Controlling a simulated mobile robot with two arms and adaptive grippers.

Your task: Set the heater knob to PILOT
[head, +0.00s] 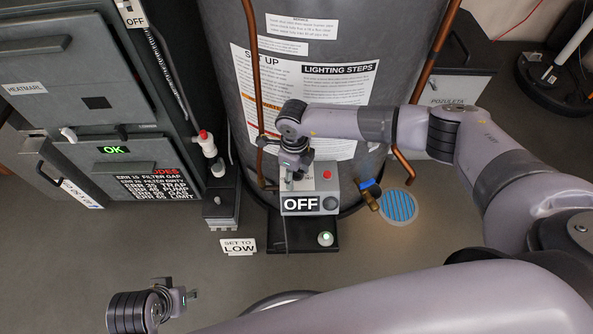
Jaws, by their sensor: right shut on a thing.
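The heater's grey control box (322,184) is low on the front of the grey tank. Its front plate (300,204) reads OFF, with a round dark button beside it. A red button (327,174) shows on its top. My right gripper (293,178) points down onto the left part of the box top and is shut on the knob, which the fingers and wrist mostly hide. I cannot read the knob's pointer. My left gripper (177,296) is low at the left, over the floor and away from the heater; its finger gap is unclear.
Copper pipes (252,80) run beside the tank (350,30). A blue-handled valve (370,188) is right of the box. A sign reading SET TO LOW (238,246) stands front left. A dark furnace cabinet (75,100) fills the left. Open floor lies in front.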

